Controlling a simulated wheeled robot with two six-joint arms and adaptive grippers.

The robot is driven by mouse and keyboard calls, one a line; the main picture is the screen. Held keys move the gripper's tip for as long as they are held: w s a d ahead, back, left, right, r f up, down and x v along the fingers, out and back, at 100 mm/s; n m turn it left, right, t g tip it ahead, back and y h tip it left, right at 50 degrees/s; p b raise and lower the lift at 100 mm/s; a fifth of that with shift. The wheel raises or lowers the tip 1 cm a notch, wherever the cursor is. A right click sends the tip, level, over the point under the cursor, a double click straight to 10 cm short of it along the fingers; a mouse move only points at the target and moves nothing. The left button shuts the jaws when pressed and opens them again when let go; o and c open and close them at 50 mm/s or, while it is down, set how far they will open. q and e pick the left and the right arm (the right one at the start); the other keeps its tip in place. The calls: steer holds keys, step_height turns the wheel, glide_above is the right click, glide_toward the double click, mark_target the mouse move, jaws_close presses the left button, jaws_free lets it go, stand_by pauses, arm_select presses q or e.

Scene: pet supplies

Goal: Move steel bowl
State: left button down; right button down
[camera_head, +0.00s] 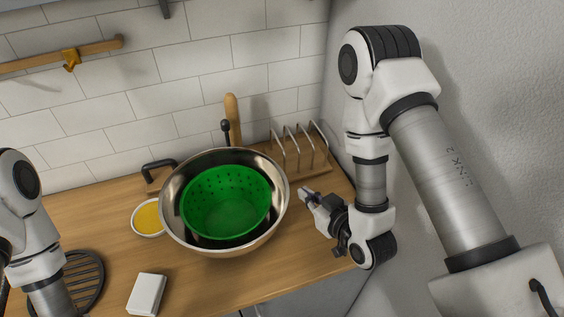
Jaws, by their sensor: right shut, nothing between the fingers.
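A large steel bowl (275,217) stands on the wooden counter in the middle of the head view. A green colander (225,203) with holes sits inside it. My right gripper (305,191) is just right of the bowl, low near the counter, with its fingers pointing towards the bowl's rim. It is shut with nothing in it; whether it touches the rim I cannot tell. My left arm shows at the left edge, but its gripper is out of the picture.
A small bowl with yellow content (148,217) stands close left of the steel bowl. A wooden rack with metal loops (300,150) stands behind right. A white box (147,294) and a dark round grate (82,280) lie front left. A grey wall (500,100) bounds the right.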

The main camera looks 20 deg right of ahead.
mark_target(276, 167)
steer(key=w+b, duration=0.1)
steer(key=w, duration=0.3)
steer(key=w+a+b, duration=0.1)
steer(key=w, duration=0.3)
steer(key=w+a+b, duration=0.1)
steer(key=w, duration=0.2)
steer(key=shift+w+a, duration=0.15)
steer(key=shift+w, duration=0.25)
steer(key=shift+s+f, duration=0.15)
steer(key=shift+f, duration=0.3)
steer(key=shift+f+b, duration=0.5)
steer(key=shift+f, duration=0.15)
steer(key=shift+s+r, duration=0.1)
steer(key=shift+s, duration=0.15)
